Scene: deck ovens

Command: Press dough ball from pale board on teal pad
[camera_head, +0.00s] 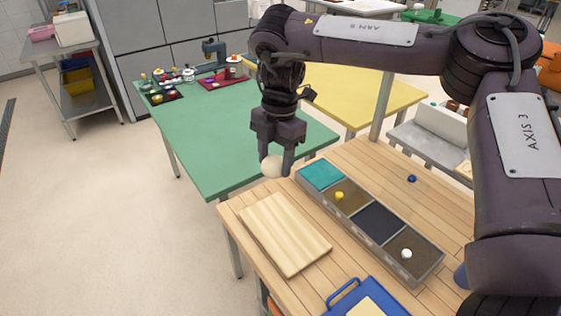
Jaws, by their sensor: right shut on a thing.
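My right gripper (276,160) points down and is shut on a pale cream dough ball (271,167). It holds the ball above the far left corner of the wooden table, to the left of the teal pad. The teal pad (320,174) is the farthest compartment of a grey divided tray, and its visible surface is bare. The pale board (285,233) lies on the table in front of the gripper, with nothing on it. My left gripper is not in view.
The grey tray (407,272) also has a brown section with a yellow piece (339,195), a dark section and one with a white piece (406,254). A small blue ball (411,178) lies right of it. A blue-handled tray (345,296) is at the near edge. A green table (215,135) stands behind.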

